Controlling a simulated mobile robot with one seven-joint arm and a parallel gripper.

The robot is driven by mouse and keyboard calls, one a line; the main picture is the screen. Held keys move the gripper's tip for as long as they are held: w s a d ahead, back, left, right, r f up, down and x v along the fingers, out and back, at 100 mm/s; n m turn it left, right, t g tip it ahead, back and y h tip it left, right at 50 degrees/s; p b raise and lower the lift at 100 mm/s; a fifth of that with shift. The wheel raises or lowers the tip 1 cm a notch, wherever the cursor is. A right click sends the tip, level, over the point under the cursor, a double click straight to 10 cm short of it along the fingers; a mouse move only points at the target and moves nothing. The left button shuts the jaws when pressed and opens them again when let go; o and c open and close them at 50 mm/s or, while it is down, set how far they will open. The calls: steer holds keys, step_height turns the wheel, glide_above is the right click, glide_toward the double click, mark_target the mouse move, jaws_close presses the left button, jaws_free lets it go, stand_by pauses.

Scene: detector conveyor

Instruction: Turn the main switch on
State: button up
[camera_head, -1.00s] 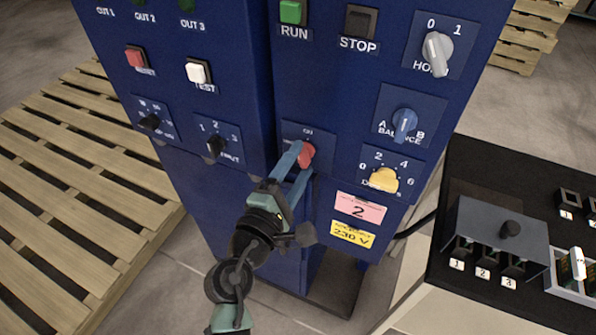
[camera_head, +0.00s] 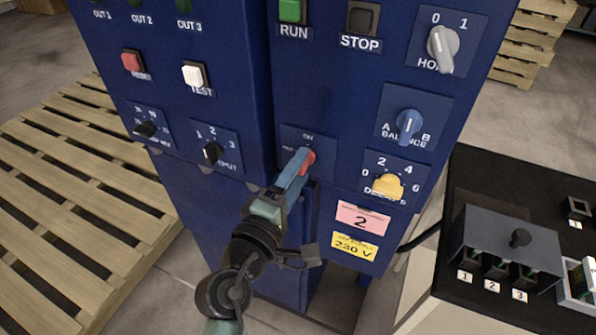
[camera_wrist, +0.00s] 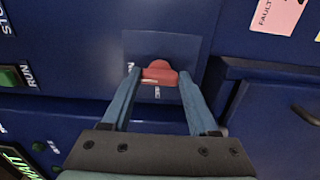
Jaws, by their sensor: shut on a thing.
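The main switch is a red knob (camera_head: 308,157) on a blue plate low on the cabinet front, under the word "ON". It also shows as a red knob in the wrist view (camera_wrist: 159,72). My gripper (camera_head: 301,163) reaches it from the lower left in the head view. In the wrist view, the two blue fingers of my gripper (camera_wrist: 158,78) are on either side of the knob, shut on it. The fingers partly hide the knob and its plate in the head view. I cannot tell exactly which mark the knob points to.
The yellow knob (camera_head: 388,187) and blue balance knob (camera_head: 409,125) are close by on the right. The black input knob (camera_head: 213,152) is on the left. A dark bench (camera_head: 452,262) with a grey switch box (camera_head: 507,232) stands at right. Wooden pallets (camera_head: 85,180) lie at left.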

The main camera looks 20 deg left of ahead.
steer(key=o, duration=1.4)
steer(key=s, duration=0.4)
steer(key=s+b, duration=0.1)
steer(key=s, duration=0.8)
steer(key=shift+a+b, duration=0.25)
steer(key=shift+b, duration=0.1)
